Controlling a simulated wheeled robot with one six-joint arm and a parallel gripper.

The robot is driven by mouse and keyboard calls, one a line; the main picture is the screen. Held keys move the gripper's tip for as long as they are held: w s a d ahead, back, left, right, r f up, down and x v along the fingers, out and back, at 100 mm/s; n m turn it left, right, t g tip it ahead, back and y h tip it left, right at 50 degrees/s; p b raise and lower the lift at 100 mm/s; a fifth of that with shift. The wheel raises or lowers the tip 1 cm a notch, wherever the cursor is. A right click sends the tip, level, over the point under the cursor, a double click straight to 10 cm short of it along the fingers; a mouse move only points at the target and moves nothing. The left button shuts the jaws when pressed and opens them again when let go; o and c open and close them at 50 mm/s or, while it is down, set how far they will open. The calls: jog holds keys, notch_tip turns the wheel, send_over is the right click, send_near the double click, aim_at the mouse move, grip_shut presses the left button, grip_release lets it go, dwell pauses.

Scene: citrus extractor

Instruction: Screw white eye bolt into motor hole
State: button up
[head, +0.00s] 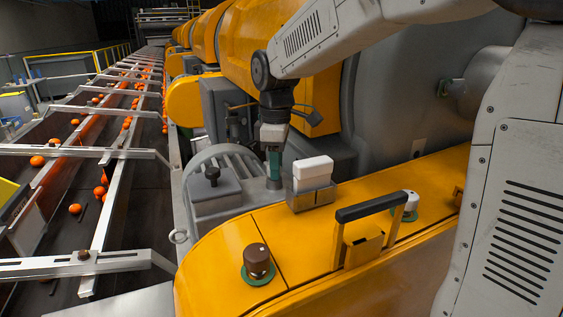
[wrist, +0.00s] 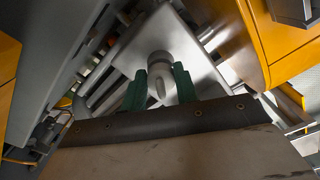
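My gripper (head: 273,160) points down over the grey motor (head: 222,157), at its right end. A round grey collar (wrist: 160,62) sits just beyond the fingertips on the flat metal top of the motor (wrist: 195,70). In the head view the finger hides the bolt, and a grey cylinder (head: 273,183) shows below it. The hole itself is hidden.
A grey box with a black knob (head: 212,175) stands left of my gripper. A white-topped block (head: 313,175), a black handle (head: 371,207) and a brown knob (head: 256,261) sit on the yellow housing (head: 215,250). A conveyor with oranges (head: 75,209) runs along the left.

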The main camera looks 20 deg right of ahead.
jog(key=shift+m, duration=0.9)
jog(key=shift+m, duration=0.8)
jog(key=shift+s, duration=0.1)
jog(key=shift+a+m, duration=0.1)
jog(key=shift+m, duration=0.8)
jog(key=shift+m, duration=0.8)
